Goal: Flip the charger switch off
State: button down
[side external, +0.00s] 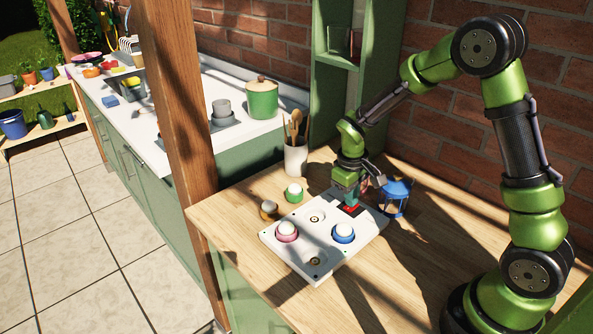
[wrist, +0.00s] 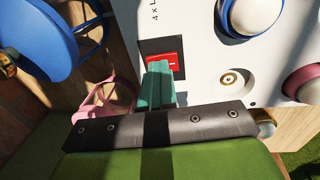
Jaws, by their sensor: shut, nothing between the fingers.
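The white charger (side external: 308,243) lies on the wooden counter, with a pink-rimmed and a blue-rimmed lamp seated in it and two bare round sockets. Its red switch (side external: 350,209) sits near the far right corner. In the wrist view the red switch (wrist: 168,62) shows in a dark frame with a small pale mark on it. My gripper (side external: 346,194) is shut and empty, pointing down over the switch. Its teal fingertips (wrist: 160,72) overlap the switch's lower left part in the wrist view and hide some of it. I cannot tell if they touch it.
A blue lantern (side external: 397,196) stands close right of my gripper. A green lamp (side external: 294,193) and a yellow lamp (side external: 268,209) stand left of the charger. A utensil pot (side external: 296,159) is behind. A pink item (wrist: 98,108) lies near the fingers. Bare counter shows in front.

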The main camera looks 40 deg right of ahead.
aim_at(348, 208)
notch_tip(348, 208, up, 14)
jog(key=a, duration=0.1)
jog(key=shift+a, duration=0.35)
jog(key=shift+s+d, duration=0.1)
jog(key=shift+d, duration=0.2)
dwell(0.3)
jog(key=f, duration=0.4)
jog(key=d+f, duration=0.1)
jog(key=f, duration=0.8)
jog(key=shift+d+f, duration=0.35)
jog(key=shift+f, duration=0.05)
